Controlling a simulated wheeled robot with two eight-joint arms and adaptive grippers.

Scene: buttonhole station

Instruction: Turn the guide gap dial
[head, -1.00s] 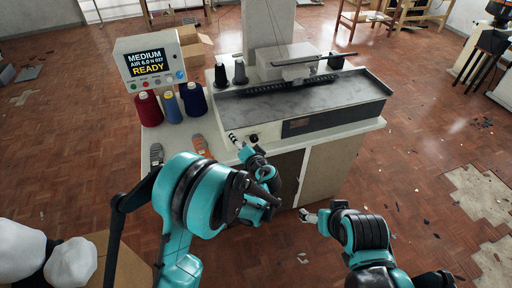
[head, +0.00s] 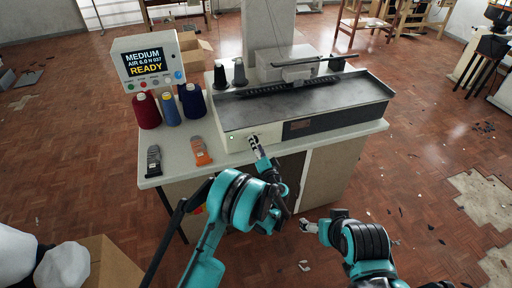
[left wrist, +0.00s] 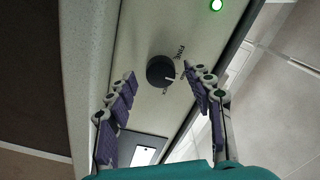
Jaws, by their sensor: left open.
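The guide gap dial (left wrist: 161,71) is a round black knob with a white pointer mark. It sits on the light front panel of the machine (head: 243,140). In the left wrist view it shows beyond and between the fingertips of my open left gripper (left wrist: 165,88), with no contact visible. In the head view my left gripper (head: 255,145) is at the front panel and hides the dial. My right gripper (head: 309,226) is low in front of the cabinet, away from the panel; its jaws are too small to judge.
A green light (left wrist: 216,5) glows on the panel near the dial. The display box (head: 150,63) reads READY. Thread cones (head: 170,110), a grey tool (head: 154,160) and an orange tool (head: 201,151) stand or lie on the left of the table. An open box (head: 195,47) is behind.

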